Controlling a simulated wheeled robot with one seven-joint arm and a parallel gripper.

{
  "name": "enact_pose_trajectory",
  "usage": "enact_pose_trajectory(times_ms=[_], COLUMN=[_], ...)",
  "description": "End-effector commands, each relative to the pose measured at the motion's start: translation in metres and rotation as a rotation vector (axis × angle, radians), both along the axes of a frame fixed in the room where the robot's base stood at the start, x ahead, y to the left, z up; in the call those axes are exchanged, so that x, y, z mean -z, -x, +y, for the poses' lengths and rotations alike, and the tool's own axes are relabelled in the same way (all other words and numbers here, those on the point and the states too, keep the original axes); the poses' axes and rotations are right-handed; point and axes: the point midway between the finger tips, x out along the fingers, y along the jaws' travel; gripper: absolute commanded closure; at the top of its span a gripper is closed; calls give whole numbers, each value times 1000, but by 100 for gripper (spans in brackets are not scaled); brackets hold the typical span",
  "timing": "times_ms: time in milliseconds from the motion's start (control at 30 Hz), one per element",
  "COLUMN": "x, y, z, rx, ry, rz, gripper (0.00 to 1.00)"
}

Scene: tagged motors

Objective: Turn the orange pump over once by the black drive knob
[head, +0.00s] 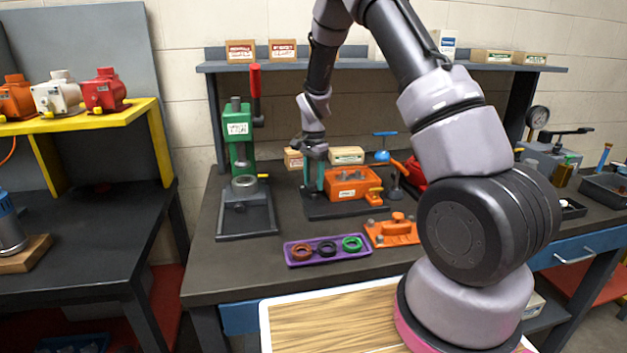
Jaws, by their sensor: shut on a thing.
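The orange pump (352,185) stands on a dark stand on the workbench, with a light label on its front and an orange-yellow fitting at its right. My gripper (313,158) reaches down from above at the pump's left end, in front of teal upright parts. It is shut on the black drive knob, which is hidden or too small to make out. An orange cover with bolts (394,229) lies on the bench in front of the pump, to the right.
A green press (239,140) with a red lever stands to the left. A purple tray (290,262) of coloured rings lies in front. My arm covers the right of the bench. Red, white and orange motors stand on a yellow shelf (140,107) at far left.

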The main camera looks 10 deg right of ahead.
Motion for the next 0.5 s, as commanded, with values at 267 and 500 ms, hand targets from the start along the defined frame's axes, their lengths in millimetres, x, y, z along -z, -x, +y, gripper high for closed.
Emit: enact_pose_trajectory(times_ms=[267,500], x=[-2,-2], y=[-1,-1], z=[-1,-2], rx=[-260,-489], ry=[-1,1], rz=[-6,-6], gripper=[100,100])
